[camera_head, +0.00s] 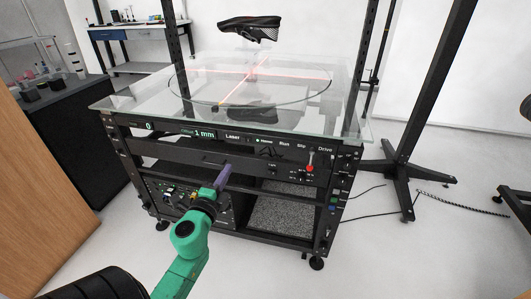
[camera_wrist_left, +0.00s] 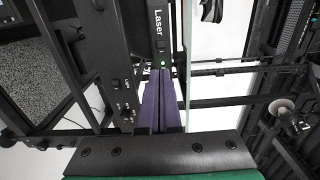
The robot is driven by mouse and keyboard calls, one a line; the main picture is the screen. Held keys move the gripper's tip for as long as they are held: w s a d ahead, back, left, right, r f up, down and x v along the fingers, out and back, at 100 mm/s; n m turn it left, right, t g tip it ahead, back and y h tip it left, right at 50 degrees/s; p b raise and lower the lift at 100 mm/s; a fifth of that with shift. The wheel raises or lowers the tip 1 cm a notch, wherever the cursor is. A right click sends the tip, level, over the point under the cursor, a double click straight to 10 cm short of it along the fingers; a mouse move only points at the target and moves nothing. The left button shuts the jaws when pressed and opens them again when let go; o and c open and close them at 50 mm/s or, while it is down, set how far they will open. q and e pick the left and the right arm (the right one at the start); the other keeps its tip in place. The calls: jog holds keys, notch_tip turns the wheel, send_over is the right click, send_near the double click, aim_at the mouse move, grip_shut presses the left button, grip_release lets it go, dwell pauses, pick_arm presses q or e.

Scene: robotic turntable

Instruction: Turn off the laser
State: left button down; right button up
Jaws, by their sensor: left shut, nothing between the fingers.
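The laser shows as a red cross of light (camera_head: 262,73) on the round glass turntable (camera_head: 185,92). The front panel (camera_head: 170,140) below it carries the printed label "Laser" (camera_head: 232,136), which also shows in the left wrist view (camera_wrist_left: 158,22). A small green light (camera_wrist_left: 163,64) glows beside that label. My left gripper (camera_head: 225,170) has purple fingers, shut and empty, just in front of and below the panel. In the left wrist view, its fingertips (camera_wrist_left: 162,82) point at the panel near the green light. I cannot tell whether they touch it. My right gripper is not in view.
A dark shoe (camera_head: 249,28) appears above the glass. A red knob (camera_head: 310,168) sits on the panel's right side. Black upright posts flank the glass top. A black stand (camera_head: 405,165) and a cable are on the floor at right; a dark counter (camera_head: 75,130) is at left.

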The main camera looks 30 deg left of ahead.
pick_arm(q)
jog(key=p, duration=0.1)
send_near(243, 140)
jog(key=x, duration=0.6)
jog(key=shift+w, duration=0.45)
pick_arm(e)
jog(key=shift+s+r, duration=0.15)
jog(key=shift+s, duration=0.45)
pick_arm(q)
jog(key=shift+a, duration=0.1)
